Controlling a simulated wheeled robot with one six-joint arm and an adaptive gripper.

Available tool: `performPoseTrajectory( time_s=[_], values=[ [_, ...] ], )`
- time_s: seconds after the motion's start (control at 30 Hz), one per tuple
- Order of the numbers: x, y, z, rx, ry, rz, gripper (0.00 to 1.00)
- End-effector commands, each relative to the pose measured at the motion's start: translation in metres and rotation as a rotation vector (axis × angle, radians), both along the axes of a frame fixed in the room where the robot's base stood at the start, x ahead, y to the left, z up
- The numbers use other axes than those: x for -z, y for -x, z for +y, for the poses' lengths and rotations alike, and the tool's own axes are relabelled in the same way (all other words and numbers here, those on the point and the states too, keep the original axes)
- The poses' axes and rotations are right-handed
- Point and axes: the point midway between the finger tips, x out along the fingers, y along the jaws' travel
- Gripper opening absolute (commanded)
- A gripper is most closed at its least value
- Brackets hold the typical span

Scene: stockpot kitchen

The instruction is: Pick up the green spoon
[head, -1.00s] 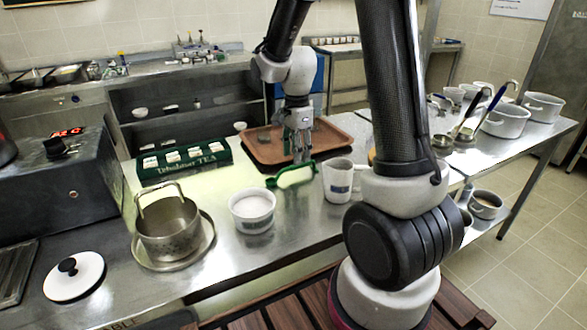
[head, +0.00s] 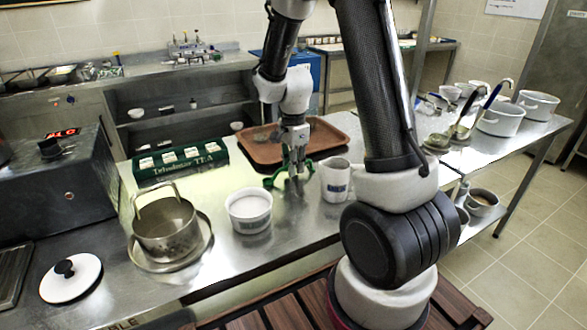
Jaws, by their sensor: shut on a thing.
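The green spoon (head: 274,182) lies low over the steel counter, between the white tub and the white mug. Its green parts show on both sides of my gripper's fingers, and its middle is hidden behind them. My gripper (head: 294,178) points down and is shut on the green spoon. I cannot tell whether the spoon still touches the counter.
The white tub (head: 249,213) stands left of my gripper, and the white mug (head: 335,187) stands close on its right. A brown tray (head: 262,153) lies behind. A green tea box (head: 160,171), a steel pot (head: 166,235) and a white lid (head: 70,284) are further left.

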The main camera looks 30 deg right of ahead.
Motion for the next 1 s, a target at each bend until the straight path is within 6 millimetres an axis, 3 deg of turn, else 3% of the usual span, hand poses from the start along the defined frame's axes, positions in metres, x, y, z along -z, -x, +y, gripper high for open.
performPoseTrajectory(
  time_s=[0.23,0.5,0.7,1.0],
  values=[
    [-0.01,-0.001,0.0,0.0,0.0,-0.003,0.0],
    [-0.065,-0.001,0.0,0.0,0.0,-0.005,0.0],
    [-0.094,0.0,0.0,0.0,0.0,-0.002,0.0],
    [-0.1,0.0,0.0,0.0,0.0,0.0,0.0]
  ],
)
